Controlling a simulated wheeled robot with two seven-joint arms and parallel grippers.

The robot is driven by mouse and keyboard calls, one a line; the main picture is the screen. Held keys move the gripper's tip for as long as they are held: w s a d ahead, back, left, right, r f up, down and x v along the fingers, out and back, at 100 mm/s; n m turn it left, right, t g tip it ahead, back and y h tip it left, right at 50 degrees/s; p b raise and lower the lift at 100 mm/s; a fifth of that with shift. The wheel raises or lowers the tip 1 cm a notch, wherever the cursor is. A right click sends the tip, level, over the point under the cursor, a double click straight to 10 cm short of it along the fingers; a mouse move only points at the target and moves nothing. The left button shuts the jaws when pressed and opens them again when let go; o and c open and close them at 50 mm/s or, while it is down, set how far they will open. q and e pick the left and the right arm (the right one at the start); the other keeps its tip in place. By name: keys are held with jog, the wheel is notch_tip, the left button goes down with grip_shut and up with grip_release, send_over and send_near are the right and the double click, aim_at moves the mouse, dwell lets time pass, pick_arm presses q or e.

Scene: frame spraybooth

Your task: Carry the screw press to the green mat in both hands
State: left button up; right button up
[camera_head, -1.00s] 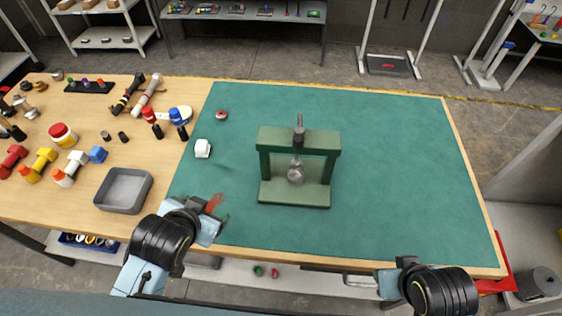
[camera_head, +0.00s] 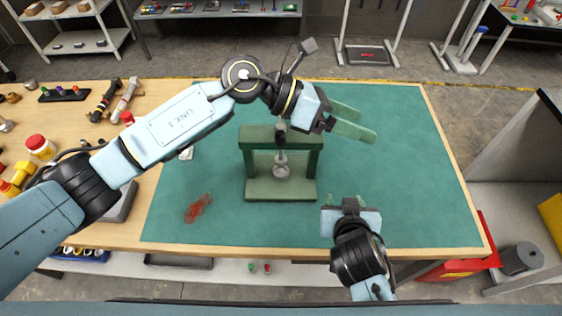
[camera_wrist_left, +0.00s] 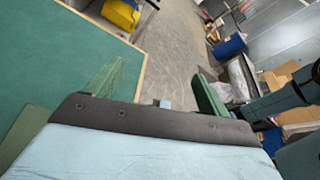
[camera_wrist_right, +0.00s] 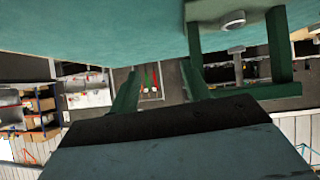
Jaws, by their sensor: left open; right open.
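The dark green screw press (camera_head: 256,162) stands upright on the green mat (camera_head: 400,160) in the head view, its crossbar partly behind my left gripper. My left gripper (camera_head: 358,121) is open and empty, reaching over and past the top right of the press. In the left wrist view its fingers (camera_wrist_left: 158,88) are spread over the mat's edge and floor. My right gripper (camera_head: 345,202) is open and empty, right of the press's base and apart from it. In the right wrist view the press frame (camera_wrist_right: 278,45) shows beyond the right gripper's fingers (camera_wrist_right: 160,85), with nothing between them.
The wooden bench (camera_head: 200,88) holds bottles, tools and a grey tray (camera_head: 121,204) at left, partly behind my left arm. A reddish patch (camera_head: 198,208) lies on the mat left of the press. A white object (camera_head: 186,154) lies near my left arm. The mat's right side is clear.

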pick_arm(q)
jog(key=w+a+f+m+y, duration=0.3)
jog(key=w+a+f+y, duration=0.2)
jog(key=a+y, duration=0.2)
jog(key=r+t+y, duration=0.1)
jog(key=t+y, duration=0.1)
jog(key=y, duration=0.5)
send_over(248, 133)
jog(key=shift+a+r, duration=0.1)
pick_arm(e)
jog(key=w+a+r+t+y, duration=0.1)
jog(key=w+a+r+t, duration=0.1)
jog(key=a, duration=0.3)
jog(key=shift+w+a+r+n+t, duration=0.3)
jog(key=shift+w+a+r, duration=0.05)
jog(key=shift+w+r, duration=0.15)
jog(key=shift+w+f, duration=0.1)
pick_arm(q)
jog(key=shift+f, duration=0.5)
notch_tip(248, 133, down, 12)
jog(key=shift+f, duration=0.2)
pick_arm(e)
jog(key=x, duration=1.3)
jog(key=shift+a+f, duration=0.1)
jog(key=shift+a, duration=0.1)
